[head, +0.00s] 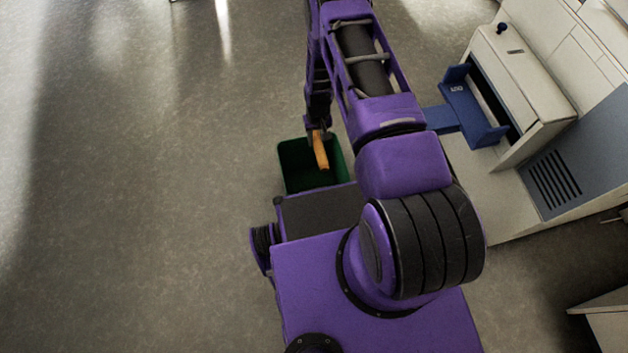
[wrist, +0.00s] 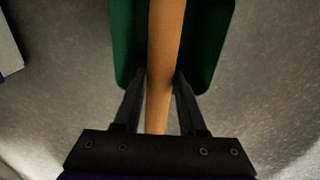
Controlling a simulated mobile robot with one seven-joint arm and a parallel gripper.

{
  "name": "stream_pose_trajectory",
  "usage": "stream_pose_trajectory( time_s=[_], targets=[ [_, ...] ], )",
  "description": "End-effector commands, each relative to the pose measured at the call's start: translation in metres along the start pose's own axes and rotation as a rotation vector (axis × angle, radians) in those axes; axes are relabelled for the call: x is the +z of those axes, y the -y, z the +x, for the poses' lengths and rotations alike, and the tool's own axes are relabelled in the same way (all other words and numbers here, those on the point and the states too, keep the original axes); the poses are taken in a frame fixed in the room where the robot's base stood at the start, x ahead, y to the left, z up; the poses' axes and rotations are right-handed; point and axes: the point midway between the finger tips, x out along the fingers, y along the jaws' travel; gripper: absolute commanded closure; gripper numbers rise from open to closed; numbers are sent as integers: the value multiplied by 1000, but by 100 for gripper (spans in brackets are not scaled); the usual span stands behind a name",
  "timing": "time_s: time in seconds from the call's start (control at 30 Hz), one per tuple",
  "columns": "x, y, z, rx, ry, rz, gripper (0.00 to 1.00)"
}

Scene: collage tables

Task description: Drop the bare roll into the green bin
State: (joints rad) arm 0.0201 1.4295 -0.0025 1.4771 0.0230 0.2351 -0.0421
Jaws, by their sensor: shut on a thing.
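The bare roll (head: 320,152) is a tan-orange tube held in my gripper (head: 317,134). In the wrist view the roll (wrist: 165,55) runs upright through the picture, between the two dark fingers of my gripper (wrist: 160,85), which are shut on it. The green bin (head: 298,180) stands open on the floor, just in front of my base. In the head view the roll's lower end shows over the bin's opening. The wrist view shows the green bin (wrist: 208,45) behind the roll. How high the roll is above the bin's floor I cannot tell.
A pale machine (head: 530,75) with a blue tray (head: 470,112) stands at the right, close to my arm. A grey-blue vented panel (head: 575,165) is below it. The grey floor (head: 150,180) on the left is clear.

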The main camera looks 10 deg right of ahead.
Motion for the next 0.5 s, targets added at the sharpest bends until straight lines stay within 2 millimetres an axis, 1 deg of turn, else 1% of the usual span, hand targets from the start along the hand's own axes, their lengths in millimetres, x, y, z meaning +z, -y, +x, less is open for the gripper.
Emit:
stream_pose_trajectory(
  time_s=[0.03,0.1,0.27,0.5],
  targets=[
    [3,0,6,1,1,-1,100],
    [5,-1,11,3,0,-1,100],
    [5,-1,21,3,-1,-1,100],
    [6,-1,47,3,0,-1,100]
  ],
)
